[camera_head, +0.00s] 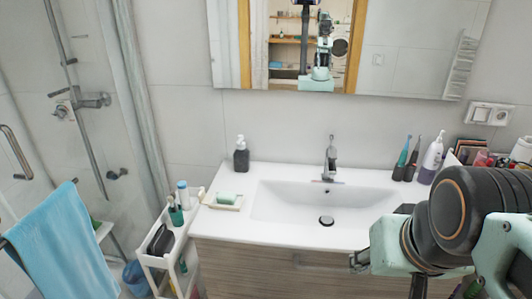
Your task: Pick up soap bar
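A green soap bar (228,196) lies in a small pale soap dish (238,205) on the left side of the white washbasin counter. My arm reaches in from the right edge and covers the basin's right front corner. What looks like the end of my gripper (360,262) shows small and dark at the arm's left side, in front of the cabinet. It is well to the right of the soap and apart from it. Its fingers are mostly hidden, so I cannot tell whether they are open.
A dark pump bottle (241,155) stands behind the soap. The faucet (330,158) rises behind the basin (285,203). Toothbrushes and a white-purple bottle (432,158) stand at the right. A white cart (150,262) with bottles is left of the cabinet. A blue towel (62,245) hangs farther left.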

